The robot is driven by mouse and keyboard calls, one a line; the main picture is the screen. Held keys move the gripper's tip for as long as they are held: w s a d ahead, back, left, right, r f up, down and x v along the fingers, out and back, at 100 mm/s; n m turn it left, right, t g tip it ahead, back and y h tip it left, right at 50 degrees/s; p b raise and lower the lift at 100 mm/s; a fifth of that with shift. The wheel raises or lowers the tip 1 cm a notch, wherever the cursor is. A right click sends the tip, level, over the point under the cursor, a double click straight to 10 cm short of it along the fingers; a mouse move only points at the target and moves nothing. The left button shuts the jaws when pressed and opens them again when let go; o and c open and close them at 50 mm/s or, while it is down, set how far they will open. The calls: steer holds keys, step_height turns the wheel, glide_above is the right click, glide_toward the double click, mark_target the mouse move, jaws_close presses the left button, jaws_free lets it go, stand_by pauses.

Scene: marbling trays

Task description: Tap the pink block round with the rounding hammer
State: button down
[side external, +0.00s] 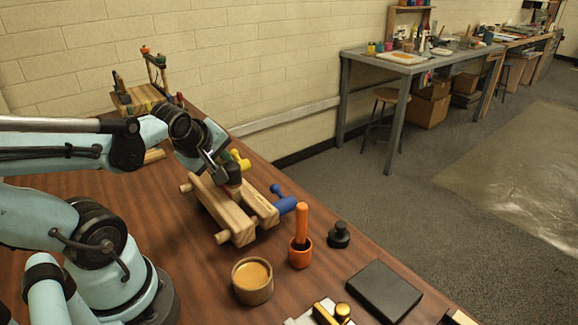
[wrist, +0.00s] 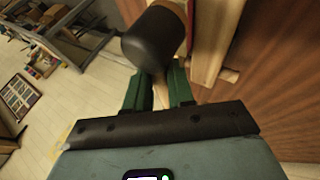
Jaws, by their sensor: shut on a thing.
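My gripper (wrist: 160,88) is shut on the rounding hammer, whose dark rounded head (wrist: 155,40) shows just beyond the green fingers in the wrist view. Most of its handle is hidden by the fingers. In the side view my gripper (side external: 222,172) is low over the wooden press (side external: 222,208), which has blue and yellow handles. A small dark reddish patch (side external: 232,190) shows under the gripper between the wooden bars; it may be the pink block. A thin reddish strip also shows beside the hammer head in the wrist view. Whether the head touches the block, I cannot tell.
An orange cup (side external: 300,258) with an orange-handled tool, a black knobbed piece (side external: 339,236), a cup of tan liquid (side external: 252,292) and a black slab (side external: 384,291) stand nearer the front. A wooden rack (side external: 138,98) stands at the back left. The table's right edge is close by.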

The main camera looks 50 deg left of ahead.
mark_target(219, 162)
steer(key=shift+f, duration=0.6)
stand_by(0.3)
steer(key=shift+r, duration=0.1)
steer(key=shift+r, duration=0.5)
steer(key=shift+f, duration=0.5)
stand_by(0.8)
steer(key=shift+r, duration=2.55)
steer(key=shift+a, duration=0.15)
steer(key=shift+a+f, duration=0.15)
steer(key=shift+a, duration=0.85)
steer(key=shift+a+f, duration=0.15)
steer(key=shift+f, duration=1.75)
